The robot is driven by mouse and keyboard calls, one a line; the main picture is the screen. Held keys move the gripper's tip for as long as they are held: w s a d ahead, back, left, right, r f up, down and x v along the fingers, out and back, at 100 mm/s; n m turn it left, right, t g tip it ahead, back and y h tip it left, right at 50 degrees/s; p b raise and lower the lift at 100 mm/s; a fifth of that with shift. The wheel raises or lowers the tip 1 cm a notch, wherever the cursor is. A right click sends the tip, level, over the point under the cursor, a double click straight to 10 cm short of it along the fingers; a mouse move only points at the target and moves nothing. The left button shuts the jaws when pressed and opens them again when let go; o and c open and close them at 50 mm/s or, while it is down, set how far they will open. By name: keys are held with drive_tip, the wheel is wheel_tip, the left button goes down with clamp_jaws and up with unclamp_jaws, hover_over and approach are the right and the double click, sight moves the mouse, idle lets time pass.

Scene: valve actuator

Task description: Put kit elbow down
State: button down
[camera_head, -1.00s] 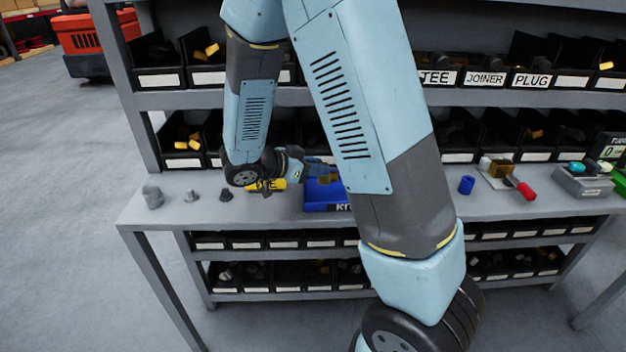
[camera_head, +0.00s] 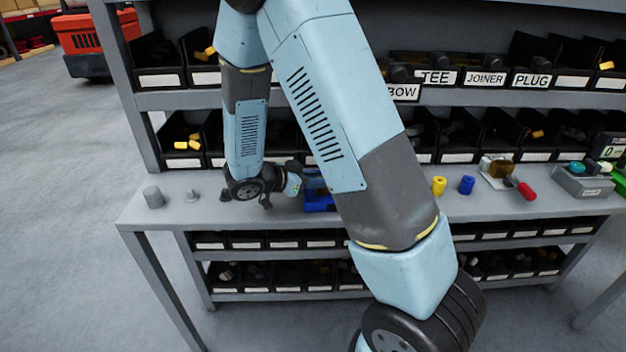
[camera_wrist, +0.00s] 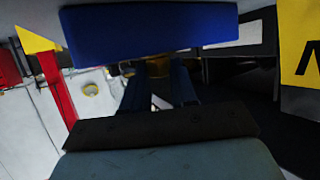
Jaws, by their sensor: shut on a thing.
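My gripper (camera_wrist: 158,88) shows in the wrist view with its two dark blue fingers closed around a small brownish-gold piece, which looks like the kit elbow (camera_wrist: 158,67). The piece's shape is mostly hidden by the fingers and shadow. In the head view my gripper (camera_head: 313,180) is just above or beside the blue kit tray (camera_head: 320,203) on the bench, partly covered by my own arm. I cannot tell there whether the piece touches the tray. A broad blue surface (camera_wrist: 150,30) crosses the top of the wrist view.
A yellow cylinder (camera_head: 439,185) and a blue cylinder (camera_head: 467,185) stand right of my arm. Beyond are a red-handled tool (camera_head: 522,188) and a grey box (camera_head: 583,180). Grey fittings (camera_head: 153,197) stand at the bench's left end. Shelves of black bins (camera_head: 183,143) rise behind.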

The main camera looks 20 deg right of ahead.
drive_tip(key=c, duration=0.9)
unclamp_jaws()
drive_tip(key=v, duration=1.1)
drive_tip(key=shift+s+d+r+n+t+y, duration=0.4)
drive_tip(key=shift+s+d+r+n+y, duration=1.7)
drive_tip(key=shift+s+r, duration=1.3)
drive_tip(key=shift+s+d+r+n+t+y, duration=0.4)
drive_tip(key=shift+s+d+r+n+y, duration=1.1)
drive_tip(key=shift+s+r+n+y, duration=1.25)
drive_tip(key=shift+s+d+r+n+t+y, duration=0.4)
drive_tip(key=shift+s+d+r+n+y, duration=1.35)
drive_tip(key=shift+s+r+n, duration=1.7)
